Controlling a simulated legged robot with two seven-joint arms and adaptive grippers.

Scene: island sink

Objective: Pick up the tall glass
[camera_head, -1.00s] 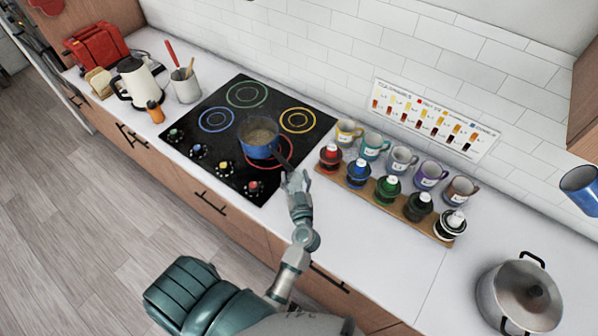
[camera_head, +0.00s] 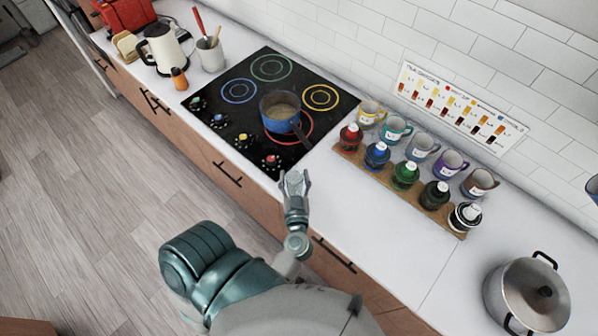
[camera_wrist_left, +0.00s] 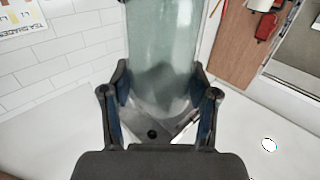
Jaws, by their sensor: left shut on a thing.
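The tall glass (camera_wrist_left: 162,50) shows in the left wrist view as a pale green, see-through cylinder between my fingers, its top cut off by the frame. My left gripper (camera_wrist_left: 160,108) is shut on it, one dark finger on each side. In the head view my left gripper (camera_head: 295,180) is over the counter's front edge, in front of the stove's near right corner. The glass cannot be made out clearly there. My right gripper is not in view.
A blue pot (camera_head: 281,112) sits on the black stove (camera_head: 240,105), its handle towards my left gripper. A wooden rack (camera_head: 400,197) with several jars stands right of the stove, mugs behind it. A steel pot (camera_head: 528,297) is at right. The counter (camera_head: 395,250) between is clear.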

